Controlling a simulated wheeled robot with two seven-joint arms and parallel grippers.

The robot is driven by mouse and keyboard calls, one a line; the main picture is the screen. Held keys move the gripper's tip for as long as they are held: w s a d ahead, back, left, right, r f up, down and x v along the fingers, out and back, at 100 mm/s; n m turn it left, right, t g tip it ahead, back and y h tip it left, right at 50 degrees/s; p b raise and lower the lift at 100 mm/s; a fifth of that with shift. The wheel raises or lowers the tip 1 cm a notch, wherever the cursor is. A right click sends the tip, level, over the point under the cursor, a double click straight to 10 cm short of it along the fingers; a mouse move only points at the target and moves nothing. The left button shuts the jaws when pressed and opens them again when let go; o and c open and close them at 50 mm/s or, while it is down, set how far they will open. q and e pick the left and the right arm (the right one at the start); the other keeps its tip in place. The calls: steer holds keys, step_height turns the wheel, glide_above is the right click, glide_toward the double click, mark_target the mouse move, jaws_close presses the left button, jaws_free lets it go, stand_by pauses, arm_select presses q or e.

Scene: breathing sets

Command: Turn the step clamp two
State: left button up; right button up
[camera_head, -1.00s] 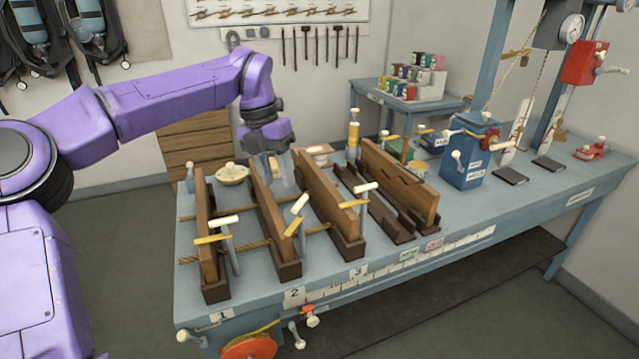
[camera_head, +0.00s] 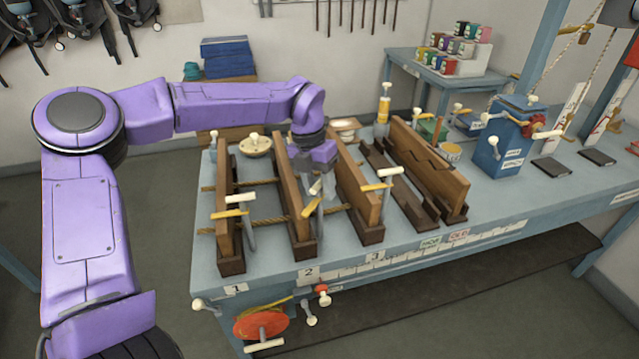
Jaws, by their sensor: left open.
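The step clamp two stands at the middle wooden board (camera_head: 290,207), behind the label 2 (camera_head: 308,273). Its yellow bar (camera_head: 310,208) shows below my left gripper, and its pale cross handle is mostly hidden by the fingers. My left gripper (camera_head: 322,192) points down at the top of this clamp, with its fingers open around or just beside the handle; I cannot tell whether they touch it. My right gripper is not in view.
Clamp one (camera_head: 240,199) stands to the left and clamp three (camera_head: 385,180) close to the right, both with upright boards. A rope (camera_head: 265,229) runs between the boards. A round wooden knob (camera_head: 255,145) sits behind. The bench front edge carries a red reel (camera_head: 262,322).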

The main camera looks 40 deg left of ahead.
arm_select(q)
steer(key=shift+s+r, duration=0.2)
steer(key=shift+s, duration=0.15)
steer(key=shift+s+r, duration=0.1)
steer(key=shift+s, duration=0.15)
steer(key=c, duration=0.4)
jaws_close()
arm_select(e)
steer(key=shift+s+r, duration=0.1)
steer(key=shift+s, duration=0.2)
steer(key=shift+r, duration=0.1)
